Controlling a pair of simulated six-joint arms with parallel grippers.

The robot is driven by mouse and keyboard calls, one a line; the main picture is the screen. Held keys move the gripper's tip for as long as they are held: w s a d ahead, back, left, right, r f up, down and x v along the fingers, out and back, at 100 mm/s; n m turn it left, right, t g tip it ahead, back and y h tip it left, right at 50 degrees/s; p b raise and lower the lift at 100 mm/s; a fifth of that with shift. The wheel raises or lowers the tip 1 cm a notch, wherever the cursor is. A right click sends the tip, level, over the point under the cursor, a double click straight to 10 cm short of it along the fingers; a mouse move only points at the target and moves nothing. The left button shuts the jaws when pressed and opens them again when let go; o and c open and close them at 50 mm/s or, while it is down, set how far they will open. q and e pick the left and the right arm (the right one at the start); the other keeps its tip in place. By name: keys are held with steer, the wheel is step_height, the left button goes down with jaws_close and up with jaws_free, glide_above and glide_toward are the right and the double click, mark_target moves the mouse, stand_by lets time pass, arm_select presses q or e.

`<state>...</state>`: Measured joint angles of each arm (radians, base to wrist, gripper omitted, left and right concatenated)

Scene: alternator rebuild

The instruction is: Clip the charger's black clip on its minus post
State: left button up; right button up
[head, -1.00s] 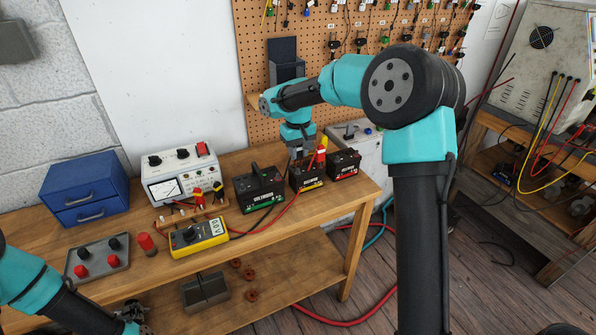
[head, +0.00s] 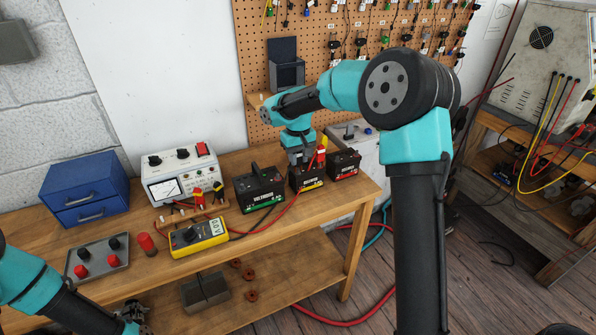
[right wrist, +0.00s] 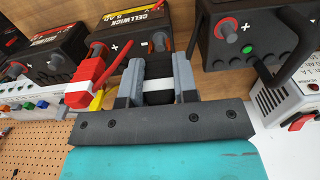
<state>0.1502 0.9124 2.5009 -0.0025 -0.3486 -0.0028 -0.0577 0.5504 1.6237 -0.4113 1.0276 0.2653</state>
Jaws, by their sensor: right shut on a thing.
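My right gripper (head: 299,160) is low over the middle battery (head: 307,185), pointing down. In the right wrist view the same gripper (right wrist: 155,75) is shut on the black clip (right wrist: 157,88), which has a white band. The clip is at a grey post (right wrist: 160,42) of the Cellwick battery (right wrist: 130,22). I cannot tell if its jaws are around the post or just beside it. The red clip (right wrist: 88,72) sits at the post by the plus sign; it also shows in the head view (head: 321,156). My left gripper (head: 140,328) is at the bottom edge, mostly cut off.
Batteries flank the middle one, a green-trimmed one (head: 260,190) and a small one (head: 344,164). The white meter unit (head: 180,176), yellow multimeter (head: 198,235) and blue drawers (head: 85,188) stand left. A red cable (head: 285,212) runs across the bench. The bench's front right is clear.

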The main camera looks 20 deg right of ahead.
steer(key=shift+f, duration=0.15)
steer(key=o, duration=0.8)
steer(key=shift+r, duration=4.3)
